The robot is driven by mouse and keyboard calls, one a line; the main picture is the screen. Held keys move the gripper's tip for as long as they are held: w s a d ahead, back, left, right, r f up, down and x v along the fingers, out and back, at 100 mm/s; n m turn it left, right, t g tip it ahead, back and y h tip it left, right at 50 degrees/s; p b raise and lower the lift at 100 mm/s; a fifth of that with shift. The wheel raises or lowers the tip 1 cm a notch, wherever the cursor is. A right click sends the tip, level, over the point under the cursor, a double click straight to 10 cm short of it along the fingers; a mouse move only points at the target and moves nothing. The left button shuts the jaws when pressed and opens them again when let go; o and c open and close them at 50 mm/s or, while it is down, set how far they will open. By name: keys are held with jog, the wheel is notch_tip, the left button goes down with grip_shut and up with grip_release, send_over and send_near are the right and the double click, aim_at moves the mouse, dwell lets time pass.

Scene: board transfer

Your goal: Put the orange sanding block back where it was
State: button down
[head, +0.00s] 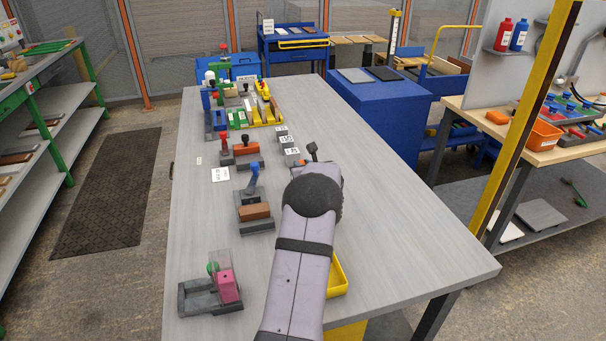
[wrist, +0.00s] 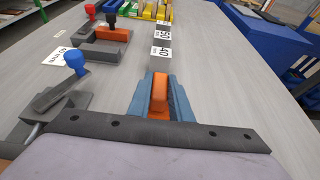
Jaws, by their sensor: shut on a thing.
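The orange sanding block (wrist: 159,92) is held upright between the blue fingers of my gripper (wrist: 160,102) in the wrist view. My gripper is shut on it, and the fingers cover its sides. Whether its underside touches the table, I cannot tell.
Grey blocks with numbered labels (wrist: 161,53) stand just ahead of the gripper. A blue-handled fixture (head: 254,190) with a brown block (head: 255,212) is to the left. A pink-block fixture (head: 228,287) and yellow tray (head: 338,276) are nearer. The table's right side is clear.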

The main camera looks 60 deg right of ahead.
jog(key=shift+f, duration=1.55)
jog(key=shift+f+b, duration=0.2)
jog(key=shift+b, duration=0.1)
jog(key=c, duration=1.6)
grip_release()
jog(key=shift+r, duration=0.15)
jog(key=shift+r+p, duration=0.15)
jog(key=shift+p, duration=0.3)
jog(key=shift+s+a, duration=0.2)
jog(key=b+v, duration=0.2)
jog(key=v, duration=0.9)
jog(key=shift+s+a+r+b, duration=0.15)
jog(key=shift+b, duration=0.25)
